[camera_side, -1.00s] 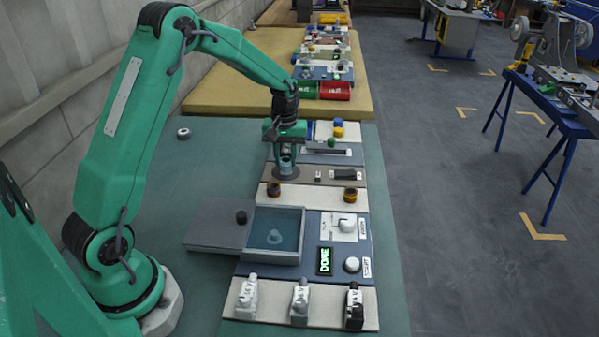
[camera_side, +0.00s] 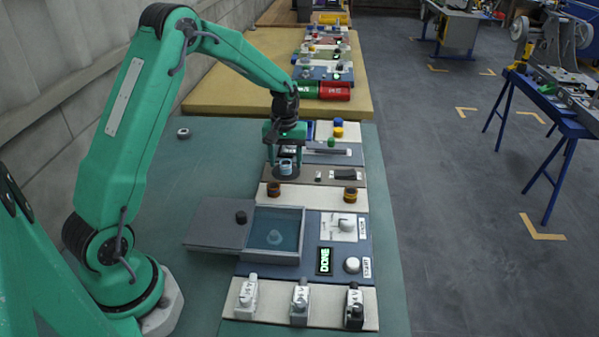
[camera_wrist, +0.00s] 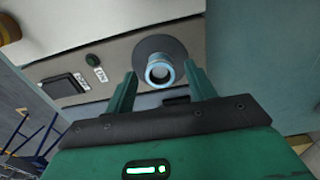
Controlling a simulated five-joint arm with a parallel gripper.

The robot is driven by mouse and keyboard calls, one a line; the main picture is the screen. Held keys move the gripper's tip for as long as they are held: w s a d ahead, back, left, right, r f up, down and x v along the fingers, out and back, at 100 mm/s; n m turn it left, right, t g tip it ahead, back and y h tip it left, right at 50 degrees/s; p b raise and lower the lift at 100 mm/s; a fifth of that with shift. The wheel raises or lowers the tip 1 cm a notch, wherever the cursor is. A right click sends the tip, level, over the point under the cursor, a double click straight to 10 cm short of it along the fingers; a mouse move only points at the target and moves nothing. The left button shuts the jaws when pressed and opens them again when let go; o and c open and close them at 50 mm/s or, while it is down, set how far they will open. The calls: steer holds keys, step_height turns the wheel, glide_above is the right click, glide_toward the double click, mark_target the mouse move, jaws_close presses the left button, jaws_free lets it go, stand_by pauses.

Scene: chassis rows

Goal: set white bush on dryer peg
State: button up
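A pale, bluish-white bush (camera_side: 285,167) stands upright over a dark round base on a grey-brown strip. It also shows in the wrist view (camera_wrist: 160,71), where its open end faces the camera. I cannot tell how far it sits down on a peg, since its lower part is hidden. My gripper (camera_side: 285,158) is open around the bush. In the wrist view its two fingers (camera_wrist: 160,88) stand on either side with gaps between. The dark round base (camera_wrist: 148,46) has a black switch plate (camera_wrist: 63,86) and a small ON label on the same strip.
An open box (camera_side: 290,257) with a blue interior and a cone-shaped thing inside lies nearer the camera, beside a grey lid (camera_side: 215,223). Two brown rings (camera_side: 350,193) stand in front. A pale ring (camera_side: 183,133) lies alone on the green mat. Clear mat lies left.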

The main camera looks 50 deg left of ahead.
stand_by(0.3)
step_height(320, 180, up, 8)
stand_by(0.7)
step_height(320, 180, up, 7)
stand_by(1.1)
steer(key=shift+f, duration=0.1)
stand_by(0.6)
steer(key=s+d+r+m+t, duration=0.2)
steer(key=s+d+r, duration=0.2)
steer(key=s, duration=0.2)
steer(key=s+d+r+m+t, duration=0.1)
steer(key=s+d+r+m, duration=0.3)
steer(key=s, duration=0.3)
steer(key=s+d+f+m+t, duration=0.1)
steer(key=s+d, duration=0.1)
steer(key=s, duration=0.4)
steer(key=s+d+f+m+t, duration=0.1)
steer(key=s+d+f+m, duration=0.1)
steer(key=s, duration=0.4)
steer(key=shift+d+f+t, duration=0.2)
steer(key=shift+d+t, duration=0.1)
steer(key=shift+d, duration=0.5)
